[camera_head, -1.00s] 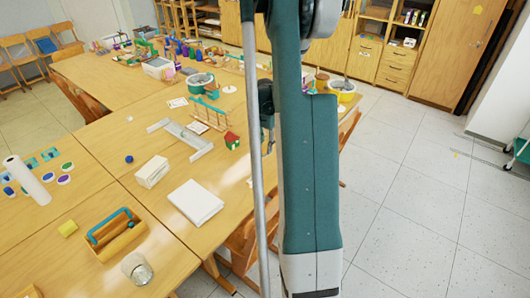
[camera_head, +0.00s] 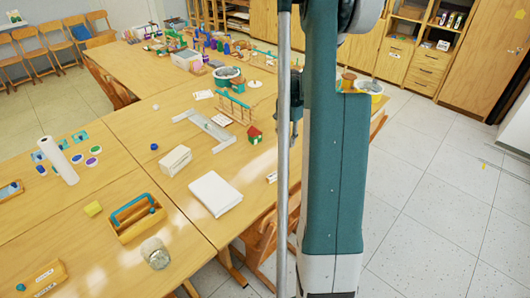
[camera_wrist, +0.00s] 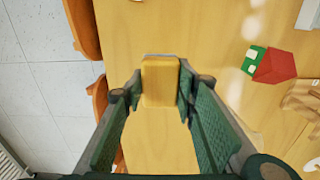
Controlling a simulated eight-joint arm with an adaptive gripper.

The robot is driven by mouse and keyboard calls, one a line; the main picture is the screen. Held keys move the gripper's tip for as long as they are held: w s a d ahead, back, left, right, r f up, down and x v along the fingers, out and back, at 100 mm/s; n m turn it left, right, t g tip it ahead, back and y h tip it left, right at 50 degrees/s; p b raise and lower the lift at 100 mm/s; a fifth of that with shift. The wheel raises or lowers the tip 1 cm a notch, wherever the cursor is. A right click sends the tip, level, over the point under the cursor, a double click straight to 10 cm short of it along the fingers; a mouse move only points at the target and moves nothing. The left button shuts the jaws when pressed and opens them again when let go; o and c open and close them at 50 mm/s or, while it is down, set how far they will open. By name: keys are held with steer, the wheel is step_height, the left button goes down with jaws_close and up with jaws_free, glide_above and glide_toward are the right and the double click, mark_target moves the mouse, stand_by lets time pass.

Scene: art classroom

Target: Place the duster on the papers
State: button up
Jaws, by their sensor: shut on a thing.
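My gripper (camera_wrist: 160,88) is shut on the duster (camera_wrist: 160,80), a yellow-brown wooden block with a thin grey edge at its far end. The block is between the two fingers, over the wooden table top; its height above the table is hard to tell. In the head view my gripper (camera_head: 296,108) is mostly hidden by my arm, and the duster cannot be made out there. The papers (camera_head: 215,193), a thick white stack, lie flat on the table near its right edge, to the left of my arm and nearer the camera than my gripper.
A white box (camera_head: 174,161), a wooden carrier with a teal handle (camera_head: 136,216) and a glass jar (camera_head: 155,253) stand around the papers. A red and green toy house (camera_head: 254,134) is near my gripper; it also shows in the wrist view (camera_wrist: 272,66). Chairs line the table's right side.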

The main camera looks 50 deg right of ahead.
steer(key=shift+a, duration=0.1)
steer(key=w+a+r+p, duration=0.1)
steer(key=w+a, duration=0.3)
steer(key=a, duration=0.5)
steer(key=w+a+r, duration=0.1)
steer(key=w+a, duration=0.2)
steer(key=a, duration=0.7)
steer(key=r+p, duration=0.1)
glide_above(215, 191)
steer(key=shift+w+r, duration=0.15)
steer(key=shift+f+b, duration=0.45)
steer(key=shift+f, duration=2.7)
steer(key=shift+f, duration=0.1)
steer(key=shift+f+b, duration=0.35)
steer(key=shift+f, duration=1.45)
steer(key=shift+f, duration=0.15)
